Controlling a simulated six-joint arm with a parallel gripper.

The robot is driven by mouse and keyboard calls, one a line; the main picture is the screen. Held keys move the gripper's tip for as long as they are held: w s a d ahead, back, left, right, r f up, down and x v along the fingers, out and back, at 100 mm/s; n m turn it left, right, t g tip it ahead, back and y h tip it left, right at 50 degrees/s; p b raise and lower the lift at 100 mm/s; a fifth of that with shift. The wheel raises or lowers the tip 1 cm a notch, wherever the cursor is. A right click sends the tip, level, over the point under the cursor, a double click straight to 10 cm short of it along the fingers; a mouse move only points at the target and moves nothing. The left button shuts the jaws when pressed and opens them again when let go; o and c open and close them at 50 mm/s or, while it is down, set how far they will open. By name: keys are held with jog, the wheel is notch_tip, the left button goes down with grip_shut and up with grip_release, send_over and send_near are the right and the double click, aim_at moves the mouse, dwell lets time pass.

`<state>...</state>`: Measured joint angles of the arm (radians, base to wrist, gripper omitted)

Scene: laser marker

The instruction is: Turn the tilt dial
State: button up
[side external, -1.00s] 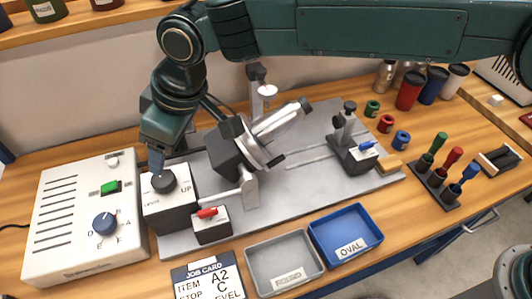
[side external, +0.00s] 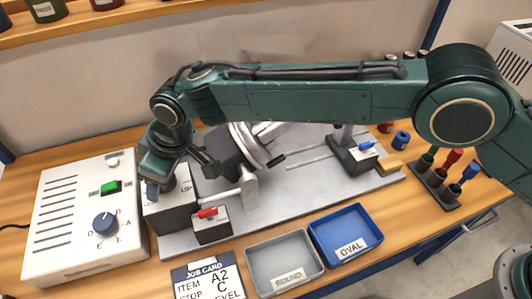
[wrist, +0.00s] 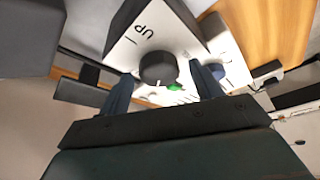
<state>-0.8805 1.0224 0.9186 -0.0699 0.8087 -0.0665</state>
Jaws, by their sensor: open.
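The tilt dial (wrist: 158,68) is a round black knob with a white pointer mark, on the top of a dark box (side external: 170,217) with a white top plate marked UP. In the wrist view the pointer mark is on the side facing my gripper, away from UP. My gripper (wrist: 163,88) is open, one finger to each side of the dial in that picture, with gaps showing; I see no contact. In the side view my gripper (side external: 153,188) is at the box top and hides the dial.
A white control unit (side external: 80,245) with a green button and blue dial stands left. A red-handled switch box (side external: 212,227) stands close right. The tilted fixture (side external: 225,150) is behind. Grey (side external: 258,254) and blue (side external: 318,236) trays and a job card (side external: 190,270) lie in front.

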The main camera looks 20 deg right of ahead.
jog(key=c, duration=1)
jog(key=shift+m, duration=0.5)
jog(key=m+t+h, duration=0.1)
jog(key=m, duration=0.2)
jog(key=shift+s+a, duration=0.1)
jog(key=m+h, duration=0.1)
jog(key=m, duration=0.1)
jog(key=m+h, duration=0.1)
jog(key=m, duration=0.2)
jog(key=shift+a+t, duration=0.1)
jog(key=shift+t, duration=0.3)
jog(key=shift+m, duration=0.3)
